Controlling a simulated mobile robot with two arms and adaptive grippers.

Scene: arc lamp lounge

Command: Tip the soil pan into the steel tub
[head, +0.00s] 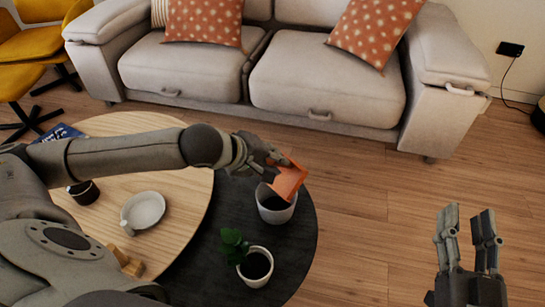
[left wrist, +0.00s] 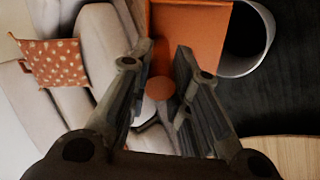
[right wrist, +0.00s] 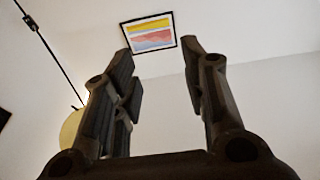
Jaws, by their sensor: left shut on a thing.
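The orange soil pan (head: 289,182) is tilted steeply just above the steel tub (head: 276,214), with its lower end at the tub's mouth. My left gripper (head: 273,160) is shut on the pan's handle end, to the left of and above the tub. In the left wrist view the pan (left wrist: 188,38) lies beyond the fingers, beside the tub's pale rim (left wrist: 266,45). The tub's inside looks dark; I cannot tell how much soil is in it or in the pan. My right gripper (head: 467,212) is open and empty, raised at the lower right.
The tub stands on a dark round table (head: 301,240). A potted plant (head: 254,267) is in front of it. A sofa (head: 310,70) stands behind; floor on the right is clear.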

